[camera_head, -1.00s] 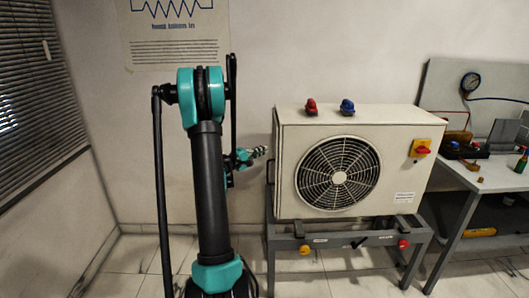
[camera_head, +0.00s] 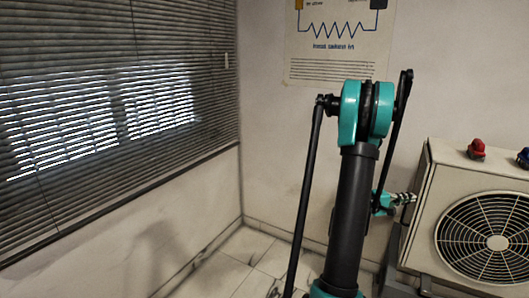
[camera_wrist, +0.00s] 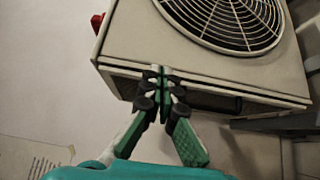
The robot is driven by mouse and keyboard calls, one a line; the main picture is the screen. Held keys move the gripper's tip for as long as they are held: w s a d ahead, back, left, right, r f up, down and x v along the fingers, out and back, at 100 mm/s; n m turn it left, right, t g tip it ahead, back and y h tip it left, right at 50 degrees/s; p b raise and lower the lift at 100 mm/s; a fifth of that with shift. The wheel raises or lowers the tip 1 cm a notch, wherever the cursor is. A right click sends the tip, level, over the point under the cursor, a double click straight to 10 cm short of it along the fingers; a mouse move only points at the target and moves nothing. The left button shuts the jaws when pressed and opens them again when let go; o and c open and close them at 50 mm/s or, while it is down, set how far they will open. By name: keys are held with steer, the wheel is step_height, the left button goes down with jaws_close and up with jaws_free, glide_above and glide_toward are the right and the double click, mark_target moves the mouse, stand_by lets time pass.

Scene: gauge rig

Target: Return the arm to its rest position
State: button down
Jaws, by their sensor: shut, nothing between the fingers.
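My gripper (camera_wrist: 160,75) is shut and empty in the wrist view, its fingertips together in front of the fan unit's casing. Whether they touch the casing I cannot tell. In the head view my gripper (camera_head: 405,198) shows small at the left side of the fan unit, partly behind my arm. My arm stands raised and folded, its teal joint high in front of the wall.
The white fan unit (camera_head: 437,185) stands at the right on a metal stand and is cut off by the picture's edge. A red knob (camera_head: 477,149) and a blue knob (camera_head: 524,157) sit on top. A window blind (camera_head: 120,45) and bare floor (camera_head: 248,245) lie at the left.

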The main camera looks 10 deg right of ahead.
steer(key=s+a+f+t+y, duration=0.1)
steer(key=a+f+y, duration=0.3)
steer(key=a, duration=1.2)
steer(key=s+a+f+t+y, duration=0.2)
steer(key=a+y, duration=0.6)
steer(key=a, duration=0.8)
steer(key=s+a+f+t+y, duration=0.1)
steer(key=s+a+f+y, duration=0.4)
steer(key=a, duration=1.1)
steer(key=shift+s+f+t+y, duration=0.3)
steer(key=shift+f+y, duration=0.2)
steer(key=shift+f, duration=0.15)
